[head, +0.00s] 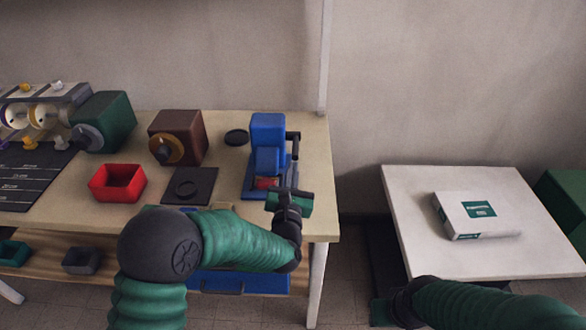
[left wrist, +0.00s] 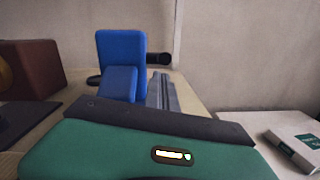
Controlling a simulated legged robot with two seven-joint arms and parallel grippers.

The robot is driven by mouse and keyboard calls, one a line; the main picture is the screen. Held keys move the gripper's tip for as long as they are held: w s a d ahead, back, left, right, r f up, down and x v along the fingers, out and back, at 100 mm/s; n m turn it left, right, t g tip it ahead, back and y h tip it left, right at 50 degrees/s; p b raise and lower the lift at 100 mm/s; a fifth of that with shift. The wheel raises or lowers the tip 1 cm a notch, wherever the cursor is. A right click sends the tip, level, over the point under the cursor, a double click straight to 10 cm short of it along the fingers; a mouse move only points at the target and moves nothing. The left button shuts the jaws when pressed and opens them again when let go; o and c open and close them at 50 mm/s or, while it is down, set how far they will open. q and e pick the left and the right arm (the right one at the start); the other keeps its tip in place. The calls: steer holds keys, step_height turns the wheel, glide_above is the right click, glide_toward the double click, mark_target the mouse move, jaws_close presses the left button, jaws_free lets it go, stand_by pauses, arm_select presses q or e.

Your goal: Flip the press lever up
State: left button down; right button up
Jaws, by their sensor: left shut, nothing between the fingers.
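The blue press (head: 268,130) stands near the right end of the wooden table, with a red part low at its front. Its black lever (head: 293,146) is on the press's right side; its dark round end (left wrist: 158,59) shows beside the blue head in the left wrist view. I cannot tell the lever's exact angle. My left gripper (head: 288,192) is shut and empty, just in front of the press and below the lever, apparently apart from it. In the left wrist view the gripper's green and dark body hides the press's lower front. My right arm's dark end (head: 402,302) is low at right; its fingers are not distinguishable.
A red open box (head: 117,182), a dark plate (head: 190,186), a brown block with a knob (head: 178,137) and a green one (head: 104,121) stand left of the press. A white table (head: 400,196) at right holds a white box (head: 476,214). A gap separates the tables.

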arm_select(q)
steer(key=shift+w+r, duration=0.1)
steer(key=shift+r, duration=0.2)
